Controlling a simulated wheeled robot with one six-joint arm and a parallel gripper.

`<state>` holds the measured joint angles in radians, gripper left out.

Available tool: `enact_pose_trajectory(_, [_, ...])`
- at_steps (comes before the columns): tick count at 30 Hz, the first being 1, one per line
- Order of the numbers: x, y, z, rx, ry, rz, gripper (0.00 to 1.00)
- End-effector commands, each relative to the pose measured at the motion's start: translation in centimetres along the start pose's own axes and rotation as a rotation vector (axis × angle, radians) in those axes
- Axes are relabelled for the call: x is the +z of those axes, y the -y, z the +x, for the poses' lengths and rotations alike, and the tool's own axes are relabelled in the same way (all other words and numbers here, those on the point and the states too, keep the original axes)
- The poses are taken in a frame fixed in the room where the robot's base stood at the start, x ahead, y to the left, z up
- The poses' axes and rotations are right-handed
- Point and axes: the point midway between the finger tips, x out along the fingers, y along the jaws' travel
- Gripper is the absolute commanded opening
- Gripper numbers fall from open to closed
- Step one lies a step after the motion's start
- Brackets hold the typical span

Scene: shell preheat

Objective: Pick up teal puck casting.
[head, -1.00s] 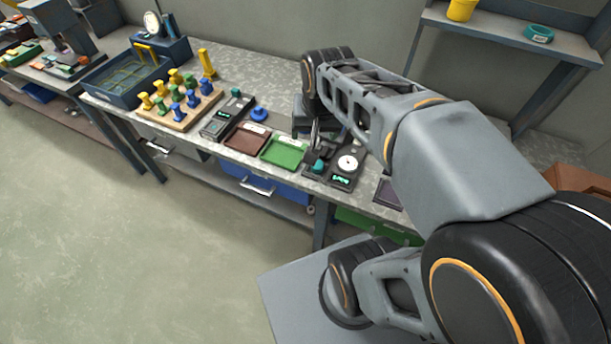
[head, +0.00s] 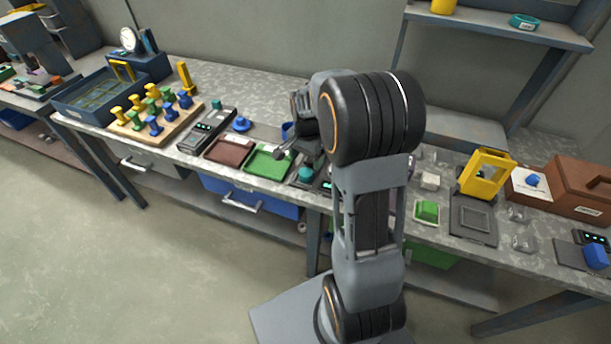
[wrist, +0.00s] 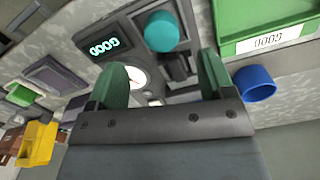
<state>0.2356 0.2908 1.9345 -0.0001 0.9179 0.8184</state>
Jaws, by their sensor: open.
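A teal puck casting (head: 306,174) sits at the front of a dark device, just right of the green tray; my arm hides part of that device. In the wrist view the teal puck (wrist: 162,31) is round, beside a lit display and a white dial. My gripper (wrist: 160,62) is open and empty, its two green-padded fingers apart, with the puck beyond the fingertips and roughly between them in the picture. In the head view my gripper (head: 287,151) is partly hidden by my own arm, above the bench by the green tray.
A green tray (head: 268,161) and a brown tray (head: 229,150) lie left of the puck. A blue cup-like piece (wrist: 255,83) is close to the right finger. A peg board (head: 158,128) stands further left; a yellow frame (head: 487,172) stands right.

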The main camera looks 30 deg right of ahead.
Motion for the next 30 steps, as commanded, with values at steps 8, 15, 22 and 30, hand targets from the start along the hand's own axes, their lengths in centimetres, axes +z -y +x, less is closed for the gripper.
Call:
enact_pose_trajectory(8, [0.0,0.0,1.7,0.000,0.000,-0.001,0.75])
enact_pose_trajectory(15, [-0.1,0.1,4.9,0.002,0.002,-0.001,0.75])
enact_pose_trajectory(22, [-0.1,0.2,6.3,-0.001,-0.001,-0.001,0.75])
enact_pose_trajectory(30, [-0.1,0.2,6.3,-0.001,-0.001,-0.001,0.70])
